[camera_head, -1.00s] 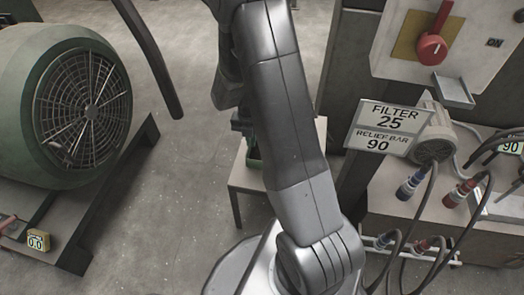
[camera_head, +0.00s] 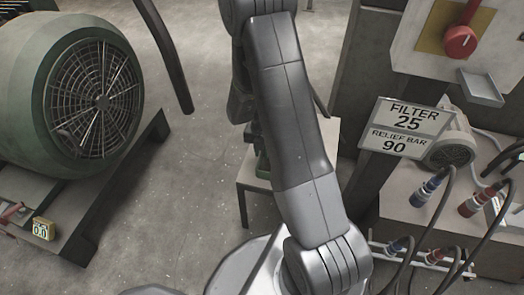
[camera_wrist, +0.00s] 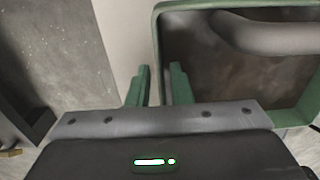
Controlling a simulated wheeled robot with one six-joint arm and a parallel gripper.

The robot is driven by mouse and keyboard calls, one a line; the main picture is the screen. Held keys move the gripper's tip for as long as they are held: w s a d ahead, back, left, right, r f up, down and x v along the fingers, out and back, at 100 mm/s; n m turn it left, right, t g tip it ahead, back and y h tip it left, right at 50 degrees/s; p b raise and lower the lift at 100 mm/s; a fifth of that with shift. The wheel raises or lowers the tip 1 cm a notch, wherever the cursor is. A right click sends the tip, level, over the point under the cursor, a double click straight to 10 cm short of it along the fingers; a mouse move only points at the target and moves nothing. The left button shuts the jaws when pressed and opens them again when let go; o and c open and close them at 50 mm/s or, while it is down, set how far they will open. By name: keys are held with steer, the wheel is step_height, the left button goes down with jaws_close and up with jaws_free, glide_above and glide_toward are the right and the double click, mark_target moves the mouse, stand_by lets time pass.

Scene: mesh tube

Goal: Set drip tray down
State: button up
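The drip tray (camera_wrist: 157,42) is a green, square-rimmed tray with a dark, wet-looking inside, at the upper right in the wrist view. My gripper (camera_wrist: 160,68) has two green fingers at the tray's left wall, one on each side of it. The fingers stand apart, and a gap shows between their tips. A pale surface lies left of the tray.
A green motor with a fan grille (camera_head: 100,101) stands on a dark base at the left. At the right are a sign (camera_head: 405,128), a panel with a red knob (camera_head: 461,42), and hoses with blue and red connectors (camera_head: 428,189). The floor between is clear.

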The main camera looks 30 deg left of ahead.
steer(key=shift+o, duration=0.3)
steer(key=shift+r, duration=0.15)
step_height(320, 180, up, 12)
steer(key=p, duration=0.4)
stand_by(1.2)
